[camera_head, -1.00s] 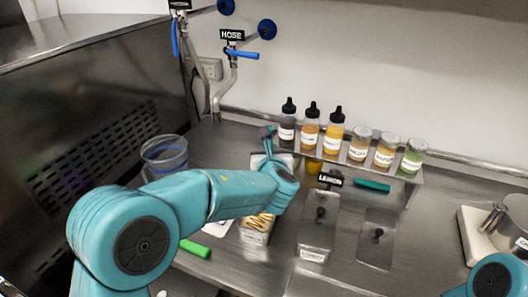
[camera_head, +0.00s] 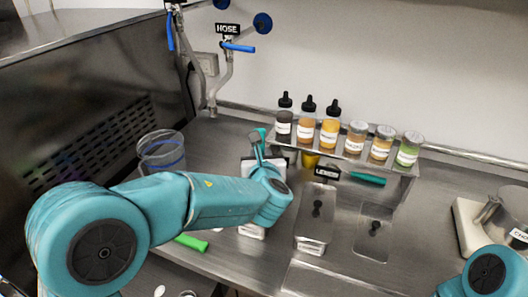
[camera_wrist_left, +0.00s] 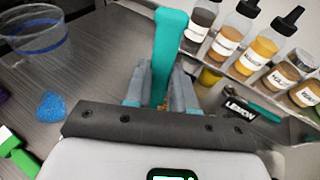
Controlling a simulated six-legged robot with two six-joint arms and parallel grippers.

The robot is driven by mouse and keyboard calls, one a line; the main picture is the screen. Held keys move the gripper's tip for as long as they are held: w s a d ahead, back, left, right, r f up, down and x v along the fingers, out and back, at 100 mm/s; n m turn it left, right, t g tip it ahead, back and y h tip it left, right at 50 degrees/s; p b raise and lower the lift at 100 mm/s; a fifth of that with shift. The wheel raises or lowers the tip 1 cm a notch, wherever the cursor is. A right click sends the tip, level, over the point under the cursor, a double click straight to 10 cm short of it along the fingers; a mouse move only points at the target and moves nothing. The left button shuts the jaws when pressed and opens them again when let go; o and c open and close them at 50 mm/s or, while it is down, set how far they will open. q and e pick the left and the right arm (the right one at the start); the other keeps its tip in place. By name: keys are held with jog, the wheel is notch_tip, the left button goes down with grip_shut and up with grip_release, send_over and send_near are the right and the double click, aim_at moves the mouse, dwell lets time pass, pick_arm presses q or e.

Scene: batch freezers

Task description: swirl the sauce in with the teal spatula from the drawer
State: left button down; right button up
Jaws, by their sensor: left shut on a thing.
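My left gripper (camera_wrist_left: 160,90) is shut on the teal spatula (camera_wrist_left: 168,45), whose handle stands up between the fingers in the left wrist view. In the head view the top of the spatula shows above my left wrist, and the gripper is mostly hidden behind my arm. A small pan (camera_head: 251,231) stands on the steel counter below my left forearm. Only its front edge shows, and its contents are hidden. The spatula's lower end is hidden, so I cannot tell whether it touches anything. My right gripper is out of view.
Sauce bottles (camera_head: 307,122) and jars (camera_head: 381,145) line a rack at the back. Lidded wells (camera_head: 316,215) lie to the right. A clear tub (camera_head: 162,152) and a green-handled tool (camera_head: 191,242) are at left. A metal pot (camera_head: 512,215) stands far right.

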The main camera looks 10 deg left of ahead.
pick_arm(q)
jog(key=shift+w+a, duration=0.2)
jog(key=shift+w, duration=0.05)
jog(key=shift+w+r+p, duration=0.1)
jog(key=shift+w+p, duration=0.2)
jog(key=shift+w, duration=1.5)
jog(key=shift+s+b, duration=0.35)
jog(key=shift+b, duration=0.3)
jog(key=shift+s+f+b, duration=0.2)
jog(key=shift+s+b, duration=0.25)
jog(key=shift+s, duration=0.2)
jog(key=shift+s+r, duration=0.15)
jog(key=shift+r, duration=0.2)
notch_tip(320, 180, up, 2)
jog(key=shift+s+r+p, duration=0.1)
jog(key=shift+r+p, duration=0.15)
jog(key=shift+p, duration=0.85)
jog(key=shift+r+p, duration=2)
jog(key=shift+r, duration=0.8)
